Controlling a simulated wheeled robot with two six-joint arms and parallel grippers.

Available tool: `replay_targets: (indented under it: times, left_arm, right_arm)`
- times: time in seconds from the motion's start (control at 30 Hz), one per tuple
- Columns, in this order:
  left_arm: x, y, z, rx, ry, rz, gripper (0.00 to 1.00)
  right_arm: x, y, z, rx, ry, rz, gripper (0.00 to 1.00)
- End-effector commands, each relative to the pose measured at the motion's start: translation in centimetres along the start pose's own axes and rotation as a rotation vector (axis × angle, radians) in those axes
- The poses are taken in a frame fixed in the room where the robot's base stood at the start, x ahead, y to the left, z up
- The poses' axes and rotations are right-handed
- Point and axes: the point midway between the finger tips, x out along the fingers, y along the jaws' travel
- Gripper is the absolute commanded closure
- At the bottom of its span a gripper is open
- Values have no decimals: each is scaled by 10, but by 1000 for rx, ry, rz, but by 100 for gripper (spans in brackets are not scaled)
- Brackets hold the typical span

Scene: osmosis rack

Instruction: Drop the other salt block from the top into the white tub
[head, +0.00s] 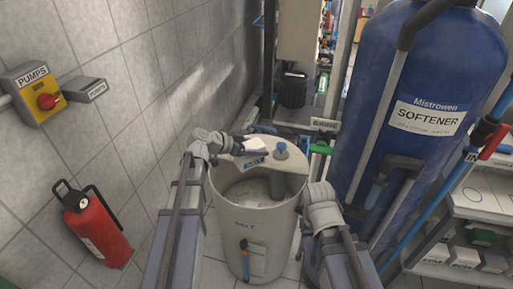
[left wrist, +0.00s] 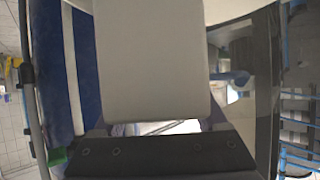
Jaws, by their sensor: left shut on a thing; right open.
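The white tub (head: 243,235), marked SALT, stands upright on the floor between my arms. The front of its top is open and pale material shows inside. My left gripper (head: 247,147) is over the tub's back left rim, shut on a white salt block (head: 256,144). The gripper partly hides the block in the head view. A pale block face (left wrist: 152,60) fills the middle of the left wrist view. My right arm's bent joint is at the tub's right side; its gripper fingers do not show.
The blue softener tank (head: 415,90) stands close on the right, with pipes beside it. A red fire extinguisher (head: 95,225) and a yellow pump switch (head: 38,93) are on the left wall. A shelf (head: 480,205) is at the right.

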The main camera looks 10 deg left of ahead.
Motion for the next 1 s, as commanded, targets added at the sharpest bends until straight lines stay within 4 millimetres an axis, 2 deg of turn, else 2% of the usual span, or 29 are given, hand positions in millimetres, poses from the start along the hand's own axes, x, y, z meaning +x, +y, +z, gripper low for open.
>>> replay_targets:
  times: [0.03,0.4,0.83,0.87,1.0]
  left_arm:
    - [4,0,7,-1,3,0,100]
    - [21,0,38,-1,3,0,100]
    - [24,0,42,-1,3,0,100]
    - [24,0,42,-1,3,0,22]
    - [24,0,43,-1,2,0,6]
  right_arm:
    - [8,-1,0,0,0,0,50]
    - [44,-4,-3,0,0,0,50]
    - [49,-5,-3,0,0,0,50]
    - [49,-5,-3,0,0,0,50]
    - [49,-5,-3,0,0,0,50]
